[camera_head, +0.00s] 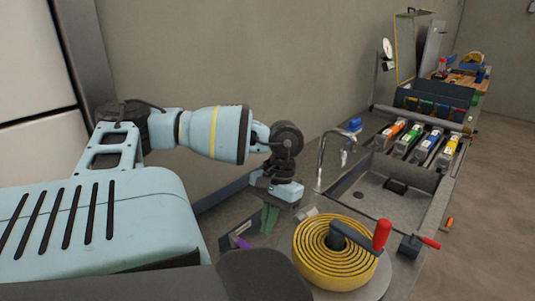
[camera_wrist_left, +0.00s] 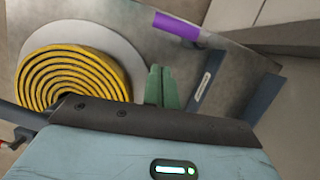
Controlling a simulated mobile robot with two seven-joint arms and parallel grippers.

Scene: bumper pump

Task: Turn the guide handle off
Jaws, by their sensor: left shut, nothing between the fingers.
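A yellow spiral coil (camera_head: 330,262) lies on a round grey plate at the bottom centre of the head view. A dark crank arm with an upright red handle (camera_head: 382,235) crosses over it. A purple handle (camera_head: 242,242) lies left of the coil; it also shows at the top of the left wrist view (camera_wrist_left: 176,26). I cannot tell which of these is the guide handle. My left gripper (camera_head: 268,219), with green fingers, is shut and empty, pointing down between the purple handle and the coil. In the wrist view its fingers (camera_wrist_left: 162,85) are together, right of the coil (camera_wrist_left: 60,75). My right gripper is not in view.
A sink (camera_head: 380,192) with a tall faucet (camera_head: 321,160) stands beyond the coil. A smaller red lever (camera_head: 430,242) sticks out at its near right corner. Several coloured units (camera_head: 428,142) line its far side. The floor at right is largely clear.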

